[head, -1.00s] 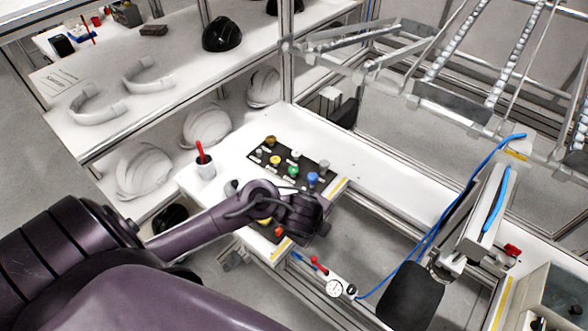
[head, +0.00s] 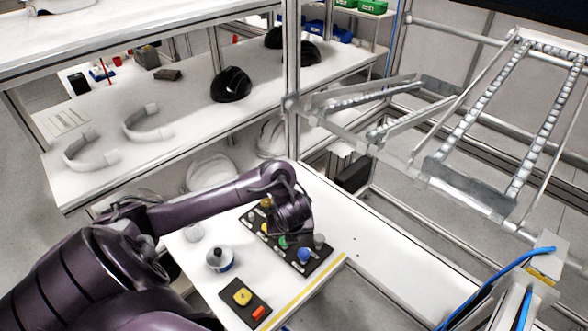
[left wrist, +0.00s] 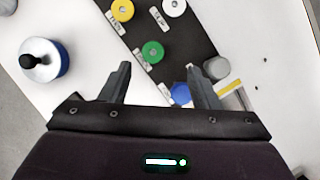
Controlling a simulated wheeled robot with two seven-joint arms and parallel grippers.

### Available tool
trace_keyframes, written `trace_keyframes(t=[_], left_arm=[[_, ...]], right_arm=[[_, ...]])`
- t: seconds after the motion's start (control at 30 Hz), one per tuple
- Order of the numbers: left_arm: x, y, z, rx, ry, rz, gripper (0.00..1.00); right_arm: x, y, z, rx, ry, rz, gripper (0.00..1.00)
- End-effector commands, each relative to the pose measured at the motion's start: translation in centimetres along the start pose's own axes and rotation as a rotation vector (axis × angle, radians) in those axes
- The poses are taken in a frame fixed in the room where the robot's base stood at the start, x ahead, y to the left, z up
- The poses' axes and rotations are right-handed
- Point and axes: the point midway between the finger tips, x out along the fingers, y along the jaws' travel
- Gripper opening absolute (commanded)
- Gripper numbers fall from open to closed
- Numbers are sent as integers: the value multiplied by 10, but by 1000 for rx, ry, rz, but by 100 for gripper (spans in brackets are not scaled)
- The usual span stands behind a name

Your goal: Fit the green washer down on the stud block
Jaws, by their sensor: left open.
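The green washer (left wrist: 153,52), a ring with a pale centre, lies on a black labelled board (left wrist: 192,42). In the head view the green washer (head: 284,242) is partly hidden under my left gripper (head: 288,236). In the left wrist view my left gripper (left wrist: 159,70) is open and empty, its two fingers pointing toward the board with the green washer ahead of the gap. I cannot tell for certain which piece is the stud block; a small dark base with a yellow top (head: 242,297) and a red-orange part stands near the table's front edge. My right gripper is not in view.
Yellow (left wrist: 122,10), white (left wrist: 173,6) and blue (left wrist: 181,92) pieces and a grey cylinder (left wrist: 216,68) surround the green washer. A round silver-and-blue piece with a black knob (head: 219,259) stands left of the board. The white table (head: 372,238) is clear to the right.

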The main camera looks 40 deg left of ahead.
Motion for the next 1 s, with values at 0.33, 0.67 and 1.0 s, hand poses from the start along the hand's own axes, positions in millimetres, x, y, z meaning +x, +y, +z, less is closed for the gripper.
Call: trace_keyframes(t=[0.33,0.67,1.0], left_arm=[[38,6,-4,-2,2,5,56],[69,6,-3,-1,-2,1,56],[68,6,-3,-1,-1,0,35]], right_arm=[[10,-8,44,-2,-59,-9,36],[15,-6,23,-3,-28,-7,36],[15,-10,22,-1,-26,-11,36]])
